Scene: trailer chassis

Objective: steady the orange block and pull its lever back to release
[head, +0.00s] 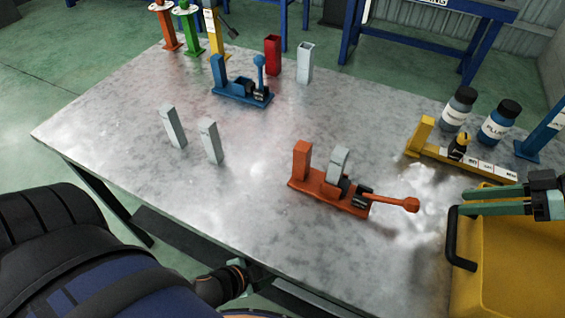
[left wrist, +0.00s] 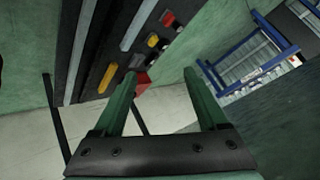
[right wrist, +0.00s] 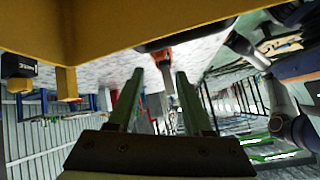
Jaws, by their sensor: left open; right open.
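The orange block (head: 329,194) stands on the metal table, with an orange upright at its left end and a grey piece (head: 339,163) standing beside it. Its lever (head: 395,202) reaches out to the right and ends in an orange knob. My right gripper (head: 467,200) is open and empty, right of the knob and apart from it, over the yellow case. In the right wrist view an orange part (right wrist: 162,55) shows beyond the open fingers. My left gripper (left wrist: 162,80) is open and empty in the left wrist view; the head view does not clearly show its fingers.
A yellow case (head: 505,255) with a black handle fills the right front. A blue block with a lever (head: 243,92), two grey posts (head: 172,127), a yellow block (head: 425,135) and two bottles (head: 499,122) stand around. The table's front middle is clear.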

